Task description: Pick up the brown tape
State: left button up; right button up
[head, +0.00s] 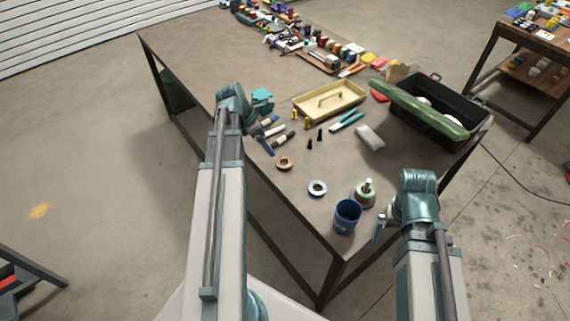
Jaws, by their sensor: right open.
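The brown tape (284,163) is a small ring lying flat on the brown table, left of its middle in the head view. My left gripper (265,143) is just up and left of the tape, apart from it in the picture. Its fingers are small and partly hidden, so I cannot tell whether it is open. My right gripper (381,228) is open and seems empty. It shows at the table's right edge, beside the blue cup, well to the right of the tape.
Markers (284,139), a yellow tray (329,101) and a black toolbox (447,125) lie farther back. Bare table surrounds the tape.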

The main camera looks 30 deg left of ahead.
pick_arm(q)
jog(key=b, duration=0.7)
send_near(284, 165)
jog(key=shift+w+a+f, duration=0.1)
jog(key=shift+w+f, duration=0.05)
jog(key=shift+f, duration=0.35)
jog(key=b+x, duration=0.1)
jog(key=x, duration=0.1)
jog(key=b+x, duration=0.1)
jog(key=b, duration=0.1)
jog(key=b+x, duration=0.1)
jog(key=x, duration=0.1)
jog(key=shift+d+f, duration=0.2)
jog(key=shift+d, duration=0.15)
jog(key=shift+r, duration=0.1)
jog(key=shift+c, duration=0.3)
jog(key=c, duration=1.1)
jog(key=shift+o, duration=0.2)
jog(key=shift+r, duration=0.1)
